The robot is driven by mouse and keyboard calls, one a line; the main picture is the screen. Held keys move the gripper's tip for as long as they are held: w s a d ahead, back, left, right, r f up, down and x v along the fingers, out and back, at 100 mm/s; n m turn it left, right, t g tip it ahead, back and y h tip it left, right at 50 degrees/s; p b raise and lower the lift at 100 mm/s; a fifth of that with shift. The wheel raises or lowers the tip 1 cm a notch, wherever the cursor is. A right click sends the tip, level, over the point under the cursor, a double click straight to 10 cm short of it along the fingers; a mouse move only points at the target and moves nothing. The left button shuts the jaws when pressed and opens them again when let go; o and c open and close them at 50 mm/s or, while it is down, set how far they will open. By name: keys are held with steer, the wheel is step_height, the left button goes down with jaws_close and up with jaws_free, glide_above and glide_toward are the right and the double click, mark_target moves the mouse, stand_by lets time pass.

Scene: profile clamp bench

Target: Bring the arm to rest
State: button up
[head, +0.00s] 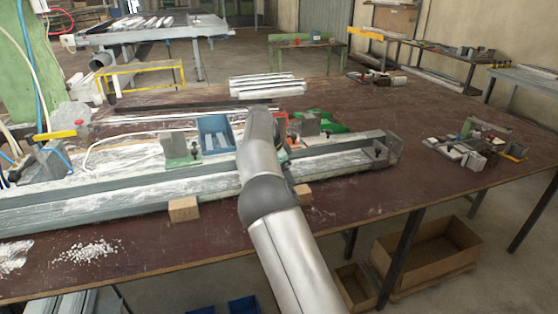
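My silver arm (266,195) reaches up from the bottom of the head view over the brown bench (400,165). It bends at its far end, above the long grey clamp rail (120,200). My gripper is not visible; it seems hidden behind my arm, so I cannot see whether it holds anything. A dark round part shows just right of the arm's far end, too small to make out.
A blue bin (214,136) and a green-based clamp block (181,150) stand left of my arm. Wooden blocks (183,209) sit along the rail's front. White granules (88,251) lie front left. Small parts (475,145) sit at right. Bare bench lies between them and the rail.

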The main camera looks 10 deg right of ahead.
steer(key=w+v, duration=0.1)
steer(key=v, duration=0.5)
steer(key=s+d+r+n+y, duration=0.35)
steer(key=s+d, duration=0.55)
steer(key=s, duration=0.5)
steer(key=s+a+f+n, duration=0.1)
steer(key=s+n, duration=0.3)
steer(key=s, duration=0.7)
steer(key=s+a+f+n, duration=0.1)
steer(key=s+f+n, duration=0.3)
steer(key=s, duration=0.7)
steer(key=s+a+f+n, duration=0.1)
steer(key=s+n, duration=0.3)
steer(key=s, duration=0.8)
steer(key=shift+f+g+y, duration=0.3)
steer(key=shift+f+y, duration=0.15)
steer(key=shift+f, duration=0.4)
